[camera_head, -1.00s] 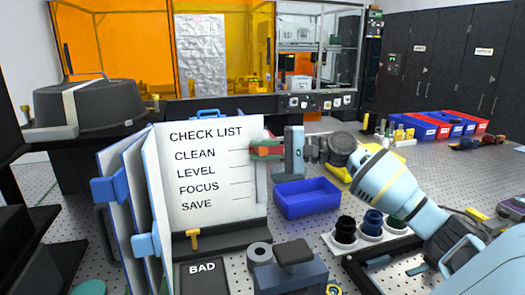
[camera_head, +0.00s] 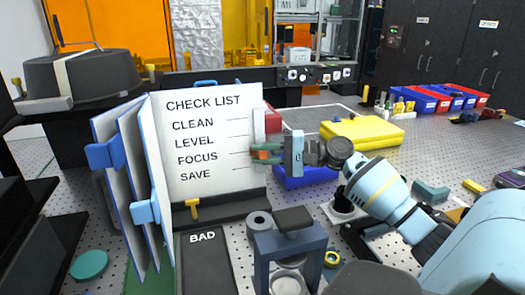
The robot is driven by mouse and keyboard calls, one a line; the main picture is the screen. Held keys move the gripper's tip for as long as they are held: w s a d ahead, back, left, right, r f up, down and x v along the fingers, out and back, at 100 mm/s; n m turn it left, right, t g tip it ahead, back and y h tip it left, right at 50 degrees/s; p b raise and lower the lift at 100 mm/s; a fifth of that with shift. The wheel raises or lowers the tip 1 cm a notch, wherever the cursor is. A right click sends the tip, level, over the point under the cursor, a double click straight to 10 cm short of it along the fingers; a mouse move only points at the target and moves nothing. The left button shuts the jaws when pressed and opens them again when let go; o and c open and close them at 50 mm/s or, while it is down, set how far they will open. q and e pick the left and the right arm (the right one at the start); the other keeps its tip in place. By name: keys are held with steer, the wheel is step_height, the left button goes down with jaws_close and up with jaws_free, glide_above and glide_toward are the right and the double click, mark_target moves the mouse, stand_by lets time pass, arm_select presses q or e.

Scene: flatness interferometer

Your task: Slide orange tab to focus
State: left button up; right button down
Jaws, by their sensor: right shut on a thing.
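A white check list board (camera_head: 212,185) stands at the left centre, listing CLEAN, LEVEL, FOCUS and SAVE, with a short line beside each word. My right gripper (camera_head: 264,154) reaches in from the right and is shut at the board's right edge, level with the FOCUS line. A small orange-red piece, the orange tab (camera_head: 262,152), shows between its fingertips. The fingers hide most of the tab.
A blue bin (camera_head: 300,181) and a yellow case (camera_head: 362,132) lie behind my right gripper. A dark blue fixture (camera_head: 290,240) stands in front of the board's right side. A black BAD panel (camera_head: 205,265) lies in front of the board.

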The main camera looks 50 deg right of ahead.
steer(key=c, duration=1.3)
jaws_free()
steer(key=shift+o, duration=0.3)
arm_select(q)
steer(key=shift+s, duration=0.1)
steer(key=shift+s, duration=0.1)
arm_select(e)
steer(key=shift+s+d+r, duration=0.1)
steer(key=shift+s+d, duration=0.1)
arm_select(q)
steer(key=shift+w+r+p, duration=0.35)
steer(key=shift+r+p, duration=0.2)
steer(key=shift+r, duration=0.05)
steer(key=shift+w+r+p, duration=0.35)
steer(key=shift+r+p, duration=0.15)
steer(key=shift+r, duration=0.05)
arm_select(e)
steer(key=v, duration=0.7)
steer(key=shift+s, duration=0.1)
arm_select(q)
steer(key=shift+a, duration=0.1)
